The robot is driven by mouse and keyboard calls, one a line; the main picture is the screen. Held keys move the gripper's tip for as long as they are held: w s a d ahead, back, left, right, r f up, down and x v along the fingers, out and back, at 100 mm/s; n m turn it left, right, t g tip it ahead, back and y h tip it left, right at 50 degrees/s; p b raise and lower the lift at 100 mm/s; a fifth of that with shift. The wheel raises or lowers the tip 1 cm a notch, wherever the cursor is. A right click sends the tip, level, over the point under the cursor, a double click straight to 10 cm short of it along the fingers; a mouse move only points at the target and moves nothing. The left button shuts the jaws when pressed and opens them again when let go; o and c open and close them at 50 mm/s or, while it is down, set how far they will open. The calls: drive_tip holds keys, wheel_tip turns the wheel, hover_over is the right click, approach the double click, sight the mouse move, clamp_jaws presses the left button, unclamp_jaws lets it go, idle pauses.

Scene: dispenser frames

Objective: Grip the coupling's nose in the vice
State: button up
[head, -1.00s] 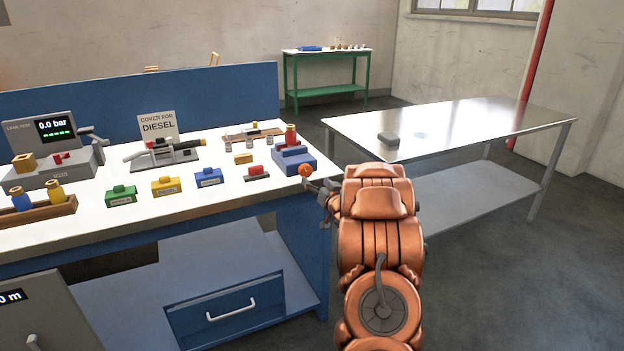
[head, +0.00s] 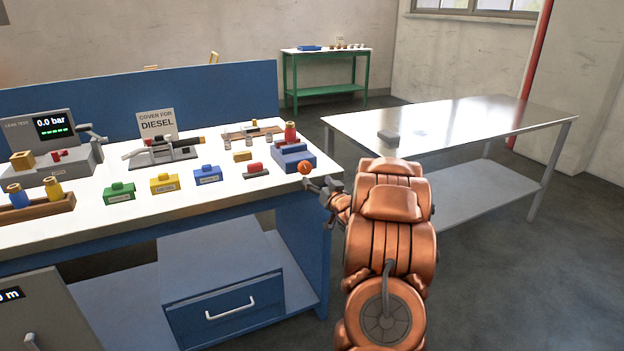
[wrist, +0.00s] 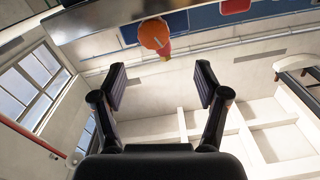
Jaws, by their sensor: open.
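A blue vice-like block (head: 300,165) sits at the right end of the bench. An orange ball knob (head: 305,168) is at its right front corner. A red-topped piece (head: 291,133) stands at the block's back; I cannot tell if it is the coupling. A dark and grey nozzle-like fitting (head: 178,147) lies on a stand before the diesel sign. My gripper (head: 322,187) is just right of the knob, off the bench edge. In the wrist view my gripper (wrist: 161,84) is open and empty, and the orange knob (wrist: 155,34) shows beyond and between the fingertips.
Green, yellow and blue labelled blocks (head: 208,175) and a red-topped block (head: 256,170) line the bench front. A tester with a screen (head: 55,127) stands at left. A steel table (head: 460,125) with a grey block (head: 388,138) is at right. Floor is clear between.

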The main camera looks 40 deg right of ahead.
sight(306, 168)
drive_tip(key=shift+w+d+f+n+b, duration=0.1)
drive_tip(key=shift+w+d+n+b, duration=0.85)
drive_tip(key=shift+w, duration=0.7)
drive_tip(key=shift+w+d+f+n+b, duration=0.1)
drive_tip(key=shift+w+d+n+b, duration=0.35)
drive_tip(key=shift+w+b, duration=1)
drive_tip(key=shift+w+d+f+n+b, duration=0.1)
drive_tip(key=shift+w+d+n+b, duration=0.7)
drive_tip(key=shift+w, duration=1)
drive_tip(key=shift+a, duration=0.15)
drive_tip(key=shift+c, duration=0.4)
drive_tip(key=c, duration=1.1)
drive_tip(key=shift+r+p, duration=0.15)
drive_tip(key=shift+p, duration=0.3)
